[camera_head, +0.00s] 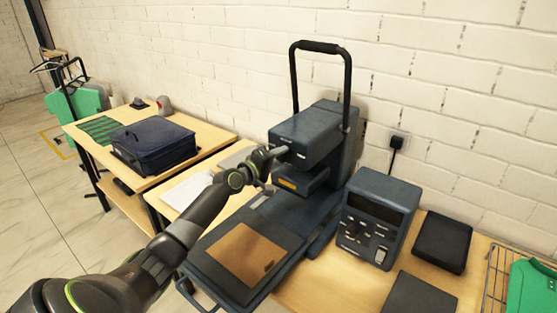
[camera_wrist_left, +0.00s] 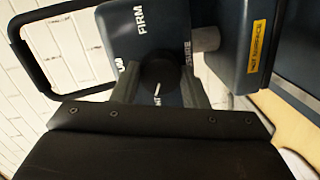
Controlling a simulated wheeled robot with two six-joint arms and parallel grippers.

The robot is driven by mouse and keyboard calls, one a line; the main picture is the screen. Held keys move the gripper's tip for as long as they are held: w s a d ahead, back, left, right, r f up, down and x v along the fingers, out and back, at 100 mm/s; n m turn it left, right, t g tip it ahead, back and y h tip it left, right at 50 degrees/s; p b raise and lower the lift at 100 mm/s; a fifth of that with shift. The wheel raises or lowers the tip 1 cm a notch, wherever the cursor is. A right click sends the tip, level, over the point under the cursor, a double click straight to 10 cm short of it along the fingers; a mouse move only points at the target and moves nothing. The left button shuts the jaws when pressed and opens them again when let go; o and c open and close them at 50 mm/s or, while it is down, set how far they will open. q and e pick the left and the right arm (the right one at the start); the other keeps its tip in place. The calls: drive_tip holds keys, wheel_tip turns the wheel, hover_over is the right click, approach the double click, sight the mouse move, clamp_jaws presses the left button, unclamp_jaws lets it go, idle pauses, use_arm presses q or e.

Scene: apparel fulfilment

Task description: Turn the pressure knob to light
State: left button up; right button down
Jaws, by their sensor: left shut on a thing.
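The dark heat press (camera_head: 318,130) stands on the table against the brick wall. Its round black pressure knob (camera_wrist_left: 160,74) shows in the left wrist view, on the face of the press head, with a short white pointer line toward the bottom of the picture. A FIRM label is above the knob, and a partly hidden label ending in "UM" is at its left. My left gripper (camera_head: 270,160) is at the front of the press head, its two fingers (camera_wrist_left: 160,85) shut around the knob. In the head view the gripper hides the knob. My right gripper is out of view.
A brown sheet (camera_head: 247,254) lies on the press's lower plate. A control box (camera_head: 377,215) and a dark flat block (camera_head: 443,241) stand to the right. A navy folded bag (camera_head: 153,145) lies on the left table. The tall press handle (camera_head: 294,80) rises above the head.

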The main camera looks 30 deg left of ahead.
use_arm(q)
drive_tip(key=shift+f+n, duration=0.1)
drive_tip(key=shift+n, duration=0.5)
drive_tip(key=o, duration=1)
drive_tip(key=s+a+p, duration=0.1)
drive_tip(key=s, duration=0.4)
drive_tip(key=s+a+r, duration=0.1)
drive_tip(key=s, duration=0.5)
drive_tip(key=s+a+p, duration=0.1)
drive_tip(key=s, duration=0.5)
drive_tip(key=shift+r+p, duration=0.15)
drive_tip(key=shift+p, duration=0.15)
